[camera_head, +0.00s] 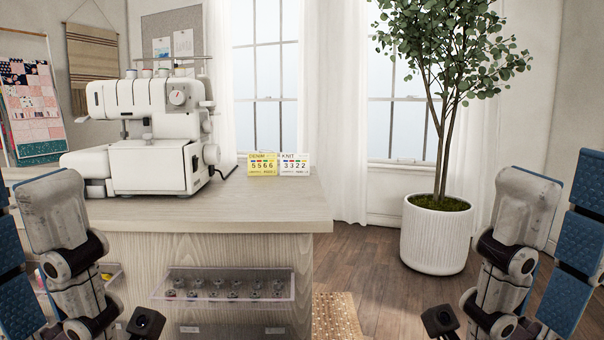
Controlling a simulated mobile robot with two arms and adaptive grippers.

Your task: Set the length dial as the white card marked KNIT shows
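A white sewing machine (150,130) stands on the cabinet top at the left. A round dial (178,97) with a red mark is on its upper right front; its numbers are too small to read, and I cannot tell if it is the length dial. A round white knob (211,154) sits lower on its right side. The white KNIT card (294,165) stands behind and right of the machine, showing 3 3 2 2 under coloured marks; its bottom line is too small to read. My two arms show at the lower left and right, away from the machine. No gripper fingers show.
A yellow DENIM card (262,164) showing 5 5 6 6 stands left of the KNIT card. The wooden cabinet top (255,205) is clear in front. A clear tray (225,285) of small parts is on the cabinet front. A potted tree (436,235) stands at right.

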